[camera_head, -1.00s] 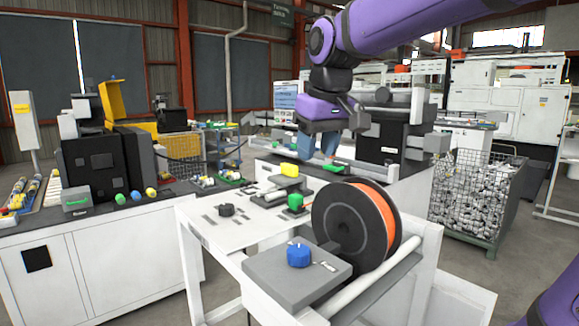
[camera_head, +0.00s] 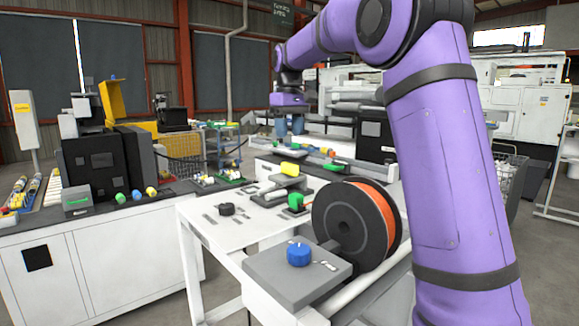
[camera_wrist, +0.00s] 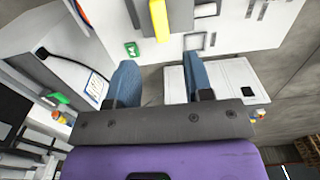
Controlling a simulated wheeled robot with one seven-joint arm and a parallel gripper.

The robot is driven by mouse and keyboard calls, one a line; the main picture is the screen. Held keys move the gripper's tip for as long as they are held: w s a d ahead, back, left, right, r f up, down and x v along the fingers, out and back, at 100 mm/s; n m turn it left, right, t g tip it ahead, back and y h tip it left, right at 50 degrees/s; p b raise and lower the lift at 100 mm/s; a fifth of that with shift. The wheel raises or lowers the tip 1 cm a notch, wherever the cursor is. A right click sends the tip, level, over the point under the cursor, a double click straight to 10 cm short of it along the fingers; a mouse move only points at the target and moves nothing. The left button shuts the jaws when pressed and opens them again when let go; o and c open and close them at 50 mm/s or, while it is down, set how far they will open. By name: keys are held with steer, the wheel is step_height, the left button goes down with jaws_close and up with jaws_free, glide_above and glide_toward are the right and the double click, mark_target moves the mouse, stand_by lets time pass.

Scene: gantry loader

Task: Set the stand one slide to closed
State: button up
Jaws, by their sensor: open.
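My gripper (camera_head: 289,126) hangs over the rear bench, beyond the white table (camera_head: 205,236). Its two blue fingers are apart with nothing between them, as the wrist view also shows (camera_wrist: 163,85). No label marks the stand one slide. A yellow handle (camera_head: 290,169) on a grey block, which may be it, sits at the table's far side. A yellow bar, likely the same handle, stands ahead of the fingertips in the wrist view (camera_wrist: 159,20), apart from them. I cannot tell the slide's position.
A black and orange spool (camera_head: 345,222) and a grey box with a blue knob (camera_head: 299,255) stand at the table's near end. A green knob (camera_head: 295,201) and a black knob (camera_head: 227,209) are on the table. A dark machine (camera_head: 92,168) stands on the left bench.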

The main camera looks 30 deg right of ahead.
mark_target(289, 163)
step_height(289, 163, down, 10)
steer(key=shift+f, duration=0.15)
stand_by(0.3)
steer(key=shift+c, duration=0.5)
jaws_close()
